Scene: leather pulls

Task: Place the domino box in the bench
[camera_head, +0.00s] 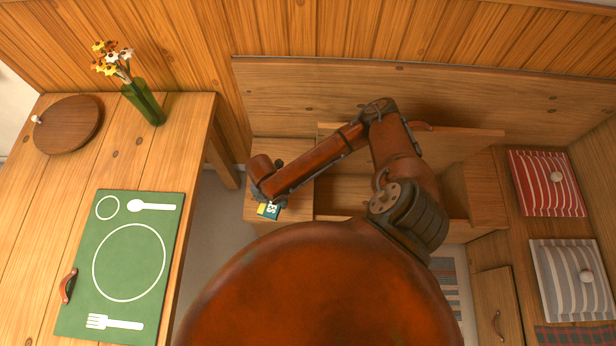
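The domino box (268,210), small with green, yellow and white faces, is at the left part of the wooden bench (296,207). The gripper of my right arm (268,200) is directly over it, pointing down; its fingers are small and partly hidden, so I cannot tell whether they grip the box. The bench has an open compartment (340,193) to the right of the box, with its raised lid (460,144) behind it. My arm crosses above the compartment and hides part of it. My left gripper is not in view.
A wooden table (60,205) on the left holds a green placemat (75,318), a round board (70,125) and a green vase with flowers (143,102). Red (530,192) and grey (560,300) striped cushions lie on the right-hand seat. A wooden wall closes off the back.

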